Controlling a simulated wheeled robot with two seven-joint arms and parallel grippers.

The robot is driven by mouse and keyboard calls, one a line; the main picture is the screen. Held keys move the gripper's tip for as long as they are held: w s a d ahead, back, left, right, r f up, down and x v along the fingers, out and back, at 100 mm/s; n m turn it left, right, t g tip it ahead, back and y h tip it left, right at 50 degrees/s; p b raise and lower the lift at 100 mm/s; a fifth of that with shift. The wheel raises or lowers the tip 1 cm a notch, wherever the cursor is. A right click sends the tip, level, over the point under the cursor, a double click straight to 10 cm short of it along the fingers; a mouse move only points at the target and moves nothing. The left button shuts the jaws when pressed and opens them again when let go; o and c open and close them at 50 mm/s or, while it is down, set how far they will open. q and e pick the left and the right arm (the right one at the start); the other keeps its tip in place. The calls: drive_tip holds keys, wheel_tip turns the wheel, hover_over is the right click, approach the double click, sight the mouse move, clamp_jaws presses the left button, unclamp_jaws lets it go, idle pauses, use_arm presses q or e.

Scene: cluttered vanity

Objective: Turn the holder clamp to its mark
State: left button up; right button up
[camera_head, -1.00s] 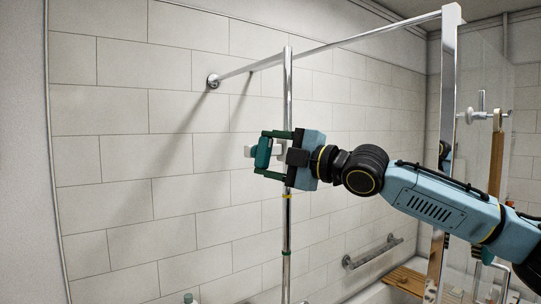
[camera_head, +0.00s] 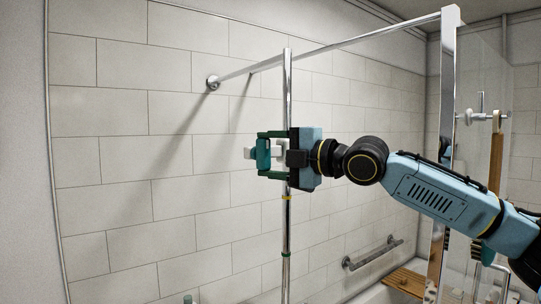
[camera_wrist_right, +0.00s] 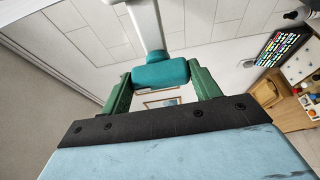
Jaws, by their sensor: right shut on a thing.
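The holder clamp is a pole fitting with white parts and a teal block (camera_head: 263,153), on a vertical chrome pole (camera_head: 287,95). My right gripper (camera_head: 264,154) comes in from the right and is shut on the teal block, one dark green finger above it and one below. In the right wrist view the teal block (camera_wrist_right: 160,73) sits between the green fingertips (camera_wrist_right: 161,78), with a white bar (camera_wrist_right: 147,25) beyond it. A yellow band (camera_head: 287,197) and a green band (camera_head: 286,254) circle the pole lower down. The gripper body hides part of the clamp. My left gripper is out of view.
A chrome rail (camera_head: 340,42) runs above, from the tiled wall (camera_head: 120,112) to a chrome post (camera_head: 447,110) at right. A grab bar (camera_head: 372,252) and a wooden rack (camera_head: 405,281) are at lower right. The space left of the clamp is clear.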

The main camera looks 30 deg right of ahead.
drive_tip(key=o, duration=1)
drive_tip(key=shift+s, duration=0.1)
drive_tip(key=b+v, duration=0.4)
drive_tip(key=v, duration=0.9)
drive_tip(key=shift+d, duration=0.15)
